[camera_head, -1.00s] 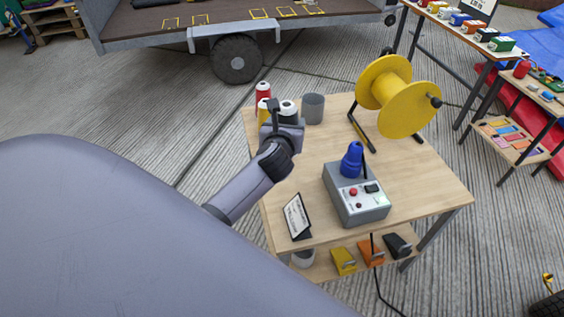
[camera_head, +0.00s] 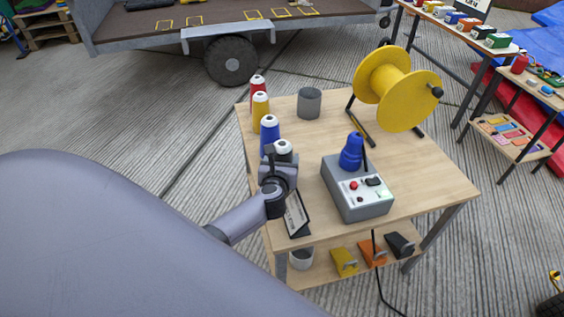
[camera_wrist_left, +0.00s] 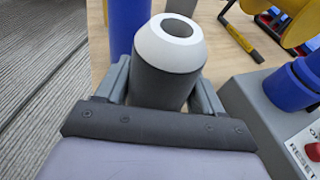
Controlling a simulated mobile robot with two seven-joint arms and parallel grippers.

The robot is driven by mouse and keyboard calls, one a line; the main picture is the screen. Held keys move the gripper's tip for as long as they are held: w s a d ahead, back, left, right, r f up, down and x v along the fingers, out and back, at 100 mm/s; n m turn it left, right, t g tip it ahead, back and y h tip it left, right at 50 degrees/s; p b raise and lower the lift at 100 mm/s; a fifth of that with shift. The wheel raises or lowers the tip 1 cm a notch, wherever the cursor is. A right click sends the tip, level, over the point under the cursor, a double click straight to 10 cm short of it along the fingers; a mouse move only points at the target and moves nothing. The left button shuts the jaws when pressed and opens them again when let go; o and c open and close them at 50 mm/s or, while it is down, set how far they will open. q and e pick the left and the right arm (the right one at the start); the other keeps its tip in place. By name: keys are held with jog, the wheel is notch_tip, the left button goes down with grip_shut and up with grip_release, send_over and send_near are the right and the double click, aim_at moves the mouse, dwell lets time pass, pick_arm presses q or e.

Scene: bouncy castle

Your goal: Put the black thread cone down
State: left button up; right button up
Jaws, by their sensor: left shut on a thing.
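The black thread cone (camera_wrist_left: 163,83) stands upright between the fingers of my left gripper (camera_wrist_left: 163,90) in the left wrist view, its white top (camera_wrist_left: 172,41) facing up. In the head view, the left gripper (camera_head: 280,170) is at the table's left edge, with the cone's white top (camera_head: 283,146) showing beyond it. The gripper is shut on the cone. The cone's base is hidden, so I cannot tell whether it touches the wooden table (camera_head: 310,140). A blue cone (camera_head: 269,136), a yellow cone (camera_head: 260,107) and a red cone (camera_head: 257,88) stand in a row behind it. The right gripper is not in view.
A grey box with a blue top piece and buttons (camera_head: 357,187) stands right of the gripper. A small sign (camera_head: 296,214) is just in front. A grey cup (camera_head: 309,103) and a yellow spool (camera_head: 388,88) stand farther back. The table's middle is clear.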

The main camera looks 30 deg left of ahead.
pick_arm(q)
jog(key=shift+f, duration=0.1)
jog(key=o, duration=1.2)
jog(key=shift+o, duration=0.2)
